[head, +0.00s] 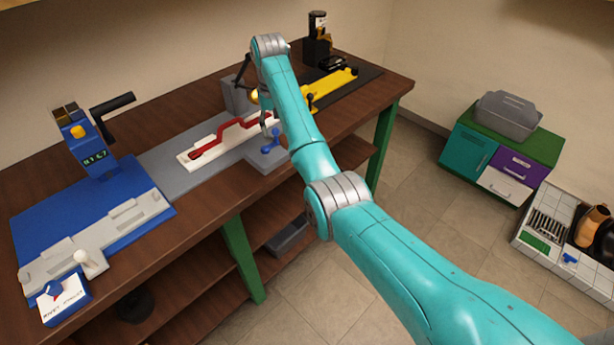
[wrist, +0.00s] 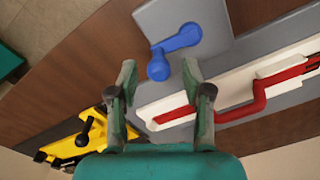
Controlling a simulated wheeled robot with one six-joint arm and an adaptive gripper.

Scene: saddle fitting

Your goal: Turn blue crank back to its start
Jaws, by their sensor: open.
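The blue crank (head: 270,140) is on a grey plate at the front edge of the workbench, just left of my forearm in the head view. In the wrist view the blue crank (wrist: 174,50) shows as an arm with a round knob at its lower left end. My gripper (wrist: 157,80) is open, its two fingers spread on either side below the knob in the picture. Nothing is between the fingers, and I cannot tell the height gap to the crank. In the head view the gripper is mostly hidden by my arm.
A white block with a red bar (head: 222,135) lies beside the crank. A yellow clamp device (head: 335,84) is on the bench's far right part. A blue machine with a black handle (head: 88,140) stands at the left. The floor right of the bench is clear up to a cabinet (head: 495,160).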

